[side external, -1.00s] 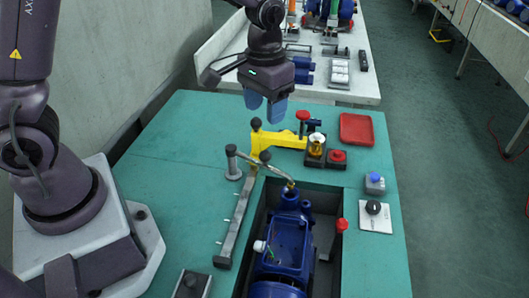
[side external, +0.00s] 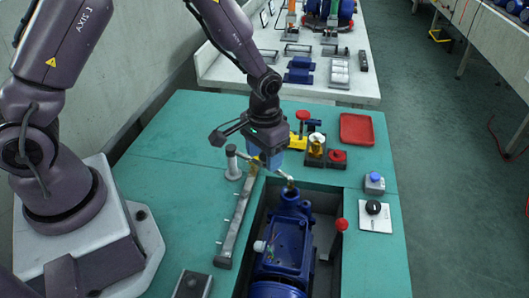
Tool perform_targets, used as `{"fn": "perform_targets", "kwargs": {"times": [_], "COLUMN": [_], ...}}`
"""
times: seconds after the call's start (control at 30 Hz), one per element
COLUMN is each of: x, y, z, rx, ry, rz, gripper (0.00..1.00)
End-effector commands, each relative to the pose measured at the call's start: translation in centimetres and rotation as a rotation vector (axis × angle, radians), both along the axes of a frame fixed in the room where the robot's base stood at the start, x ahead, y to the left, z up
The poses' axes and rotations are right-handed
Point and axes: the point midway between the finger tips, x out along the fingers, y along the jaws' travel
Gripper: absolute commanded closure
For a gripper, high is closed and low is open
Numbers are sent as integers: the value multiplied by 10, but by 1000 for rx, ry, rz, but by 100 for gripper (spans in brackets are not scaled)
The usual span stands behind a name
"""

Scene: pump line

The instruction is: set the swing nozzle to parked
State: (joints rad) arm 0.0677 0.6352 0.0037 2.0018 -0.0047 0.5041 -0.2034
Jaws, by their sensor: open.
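The swing nozzle is a thin metal tube (side external: 278,172) on a short grey post with a dark cap (side external: 232,163). Its tube reaches right from the post, and its tip hangs over the near blue pump (side external: 290,235) in the sunken bay. My gripper (side external: 266,163) is over the tube, between post and tip, with its blue fingers pointing down. The fingers hide the tube's dark knob and part of the tube. I cannot tell whether they touch it. Nothing is seen held.
A yellow bracket (side external: 297,142) with a red knob is partly hidden behind my gripper. A notched grey rail (side external: 236,220) lies left of the bay. A red-knobbed lever (side external: 341,225) stands at its right. A red tray (side external: 356,128) sits at the back right. The left green tabletop (side external: 170,150) is clear.

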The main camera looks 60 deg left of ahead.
Motion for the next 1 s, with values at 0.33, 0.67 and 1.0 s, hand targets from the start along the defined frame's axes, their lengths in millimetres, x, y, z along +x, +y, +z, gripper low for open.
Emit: {"fn": "perform_targets", "kwargs": {"times": [0.33,0.67,1.0], "x": [0,-4,-27], "y": [0,-2,-6], "z": [0,1,1], "rx": [0,0,0], "ry": [0,0,2], "rz": [0,-47,-280], "gripper": [100,100,100]}}
